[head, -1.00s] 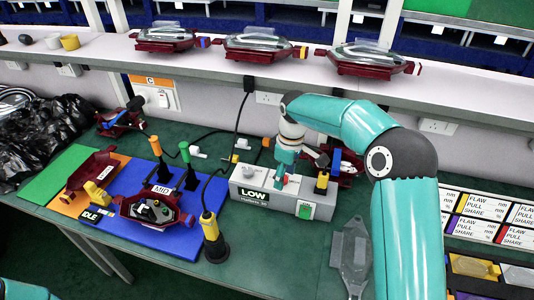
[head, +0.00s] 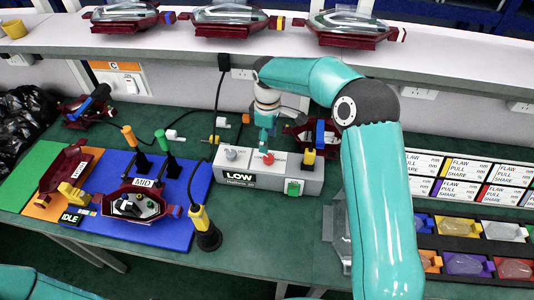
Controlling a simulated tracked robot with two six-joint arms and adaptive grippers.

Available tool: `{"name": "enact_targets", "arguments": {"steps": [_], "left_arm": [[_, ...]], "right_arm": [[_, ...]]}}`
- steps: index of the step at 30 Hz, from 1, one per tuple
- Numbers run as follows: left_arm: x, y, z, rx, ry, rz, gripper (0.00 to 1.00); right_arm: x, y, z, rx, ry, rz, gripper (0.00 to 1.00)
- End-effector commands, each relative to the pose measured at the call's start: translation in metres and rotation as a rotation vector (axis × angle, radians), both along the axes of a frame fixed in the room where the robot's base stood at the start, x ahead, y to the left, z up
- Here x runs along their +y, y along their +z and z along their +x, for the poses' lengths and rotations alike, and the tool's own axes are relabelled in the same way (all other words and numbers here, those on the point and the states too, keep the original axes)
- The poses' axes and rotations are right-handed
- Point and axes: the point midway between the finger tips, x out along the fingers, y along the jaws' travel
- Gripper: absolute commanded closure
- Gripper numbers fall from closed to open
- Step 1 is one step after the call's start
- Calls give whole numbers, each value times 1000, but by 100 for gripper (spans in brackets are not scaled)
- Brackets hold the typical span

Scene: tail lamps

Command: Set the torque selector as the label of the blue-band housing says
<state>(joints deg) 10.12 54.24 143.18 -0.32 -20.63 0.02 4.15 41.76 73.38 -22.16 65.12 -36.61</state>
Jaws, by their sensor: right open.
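The grey torque box (head: 300,172) stands on the green bench and its display reads LOW (head: 238,176). A grey knob (head: 231,154) and a round red button (head: 267,158) are on its top, with a green switch (head: 293,187) at its front right. My right gripper (head: 265,145) points down just above the red button, open; whether it touches cannot be told. The leftmost shelf housing (head: 125,16) has a blue band (head: 168,17) at its right end; I cannot read a label on it. My left gripper is out of view.
Other dark red housings (head: 230,18) stand on the shelf. An open housing (head: 135,207) sits on the blue mat, near a MID sign (head: 143,183) and an IDLE sign (head: 69,217). A yellow-black tool (head: 205,228) stands left of the box. Label cards (head: 468,178) and lens bins lie right.

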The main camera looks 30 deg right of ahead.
Motion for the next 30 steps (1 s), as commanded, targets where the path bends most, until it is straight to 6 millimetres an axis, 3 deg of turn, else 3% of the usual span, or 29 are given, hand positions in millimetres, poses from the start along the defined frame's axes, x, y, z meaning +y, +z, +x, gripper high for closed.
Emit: {"name": "enact_targets", "arguments": {"steps": [6, 12, 24, 26, 30], "left_arm": [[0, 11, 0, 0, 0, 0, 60], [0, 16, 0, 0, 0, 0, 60], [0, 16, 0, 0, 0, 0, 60], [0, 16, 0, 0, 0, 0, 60], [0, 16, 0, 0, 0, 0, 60]], "right_arm": [[0, -44, -1, 4, -1, 0, 38], [-1, -68, -1, 1, -2, 0, 38], [-1, -77, -1, -1, -3, 0, 38], [-1, -77, -1, -1, -3, 0, 45], [-1, -77, -1, -1, -3, 0, 68]]}}
